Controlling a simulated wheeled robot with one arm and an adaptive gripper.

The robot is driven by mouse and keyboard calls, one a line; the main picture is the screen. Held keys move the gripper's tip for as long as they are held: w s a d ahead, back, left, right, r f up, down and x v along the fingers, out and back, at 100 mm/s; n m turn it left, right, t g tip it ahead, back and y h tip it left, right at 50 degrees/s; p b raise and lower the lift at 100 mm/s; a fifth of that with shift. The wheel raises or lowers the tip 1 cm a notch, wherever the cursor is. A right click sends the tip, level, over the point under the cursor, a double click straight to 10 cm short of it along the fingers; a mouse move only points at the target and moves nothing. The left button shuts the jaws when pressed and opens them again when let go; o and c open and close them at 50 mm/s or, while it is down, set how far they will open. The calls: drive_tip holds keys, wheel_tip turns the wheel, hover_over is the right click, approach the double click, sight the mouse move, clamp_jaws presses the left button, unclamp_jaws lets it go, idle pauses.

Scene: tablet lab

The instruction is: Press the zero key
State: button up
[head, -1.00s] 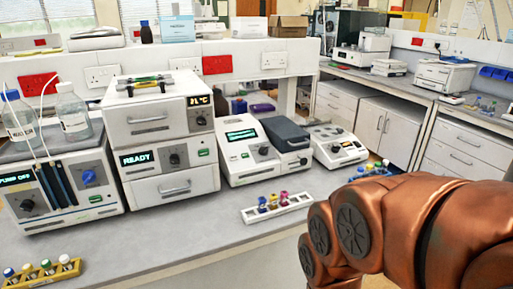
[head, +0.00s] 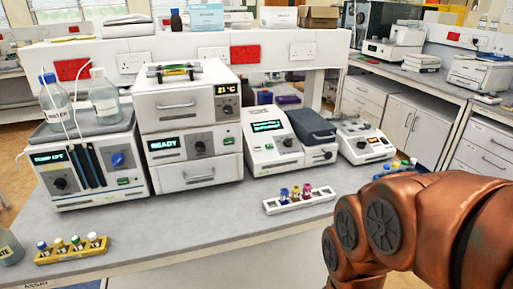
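No key marked zero can be read in the head view; the labels are too small. A white instrument (head: 265,155) with a lit green screen, a dark knob and a green button stands mid-bench, its dark lid block beside it on the right. To its right is a lower white device (head: 362,143) with a small panel and coloured buttons. Left of them is a stacked white unit (head: 190,145) showing "READY" and a temperature. My copper arm fills the lower right. My gripper is outside the picture, so its state is hidden.
A pump unit (head: 88,165) with two bottles on top stands at the left. A white rack (head: 300,203) of coloured vials and a yellow vial rack (head: 72,250) lie near the front edge. Another vial rack is partly behind my arm. The grey benchtop (head: 190,222) between the racks is clear.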

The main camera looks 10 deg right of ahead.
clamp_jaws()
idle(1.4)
